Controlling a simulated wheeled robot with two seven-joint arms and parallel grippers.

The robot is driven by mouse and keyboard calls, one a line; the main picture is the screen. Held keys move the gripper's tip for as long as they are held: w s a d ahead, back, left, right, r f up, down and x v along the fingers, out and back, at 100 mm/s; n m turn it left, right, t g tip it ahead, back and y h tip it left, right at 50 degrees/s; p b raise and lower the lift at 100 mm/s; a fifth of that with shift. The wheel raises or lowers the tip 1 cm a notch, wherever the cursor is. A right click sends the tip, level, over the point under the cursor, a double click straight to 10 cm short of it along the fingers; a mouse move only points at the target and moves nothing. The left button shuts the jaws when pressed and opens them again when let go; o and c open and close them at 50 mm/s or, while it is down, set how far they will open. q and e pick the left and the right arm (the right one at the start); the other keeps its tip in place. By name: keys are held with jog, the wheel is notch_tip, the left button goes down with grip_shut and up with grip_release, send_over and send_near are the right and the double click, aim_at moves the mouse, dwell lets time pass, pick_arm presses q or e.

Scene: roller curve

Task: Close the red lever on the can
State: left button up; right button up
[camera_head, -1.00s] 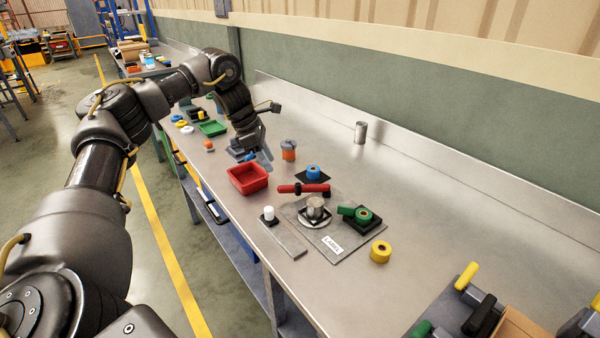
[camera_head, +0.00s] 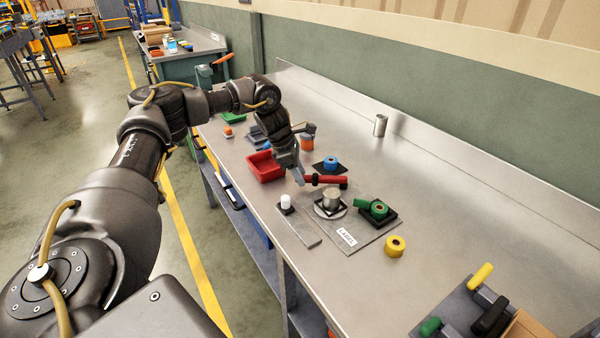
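The red lever (camera_head: 333,181) lies roughly level just behind a short silver can (camera_head: 331,196), with a dark band around it. The can sits on a dark square and a pale round base on a grey plate. My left gripper (camera_head: 297,174) is at the left end of the lever, pointing down, very close to it; I cannot tell whether it touches. Its fingers are small and partly overlapped, so their opening is unclear. The lever's left tip seems hidden by the gripper. My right gripper is out of view.
A red tray (camera_head: 266,166) stands left of the gripper. A blue roll (camera_head: 331,163) is behind the lever, a green roll (camera_head: 379,209) right of the can, and a yellow roll (camera_head: 395,246) nearer. Another can (camera_head: 380,125) stands near the back wall.

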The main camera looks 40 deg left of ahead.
pick_arm(q)
jog(key=shift+w+f, duration=0.1)
jog(key=shift+f, duration=0.2)
grip_shut()
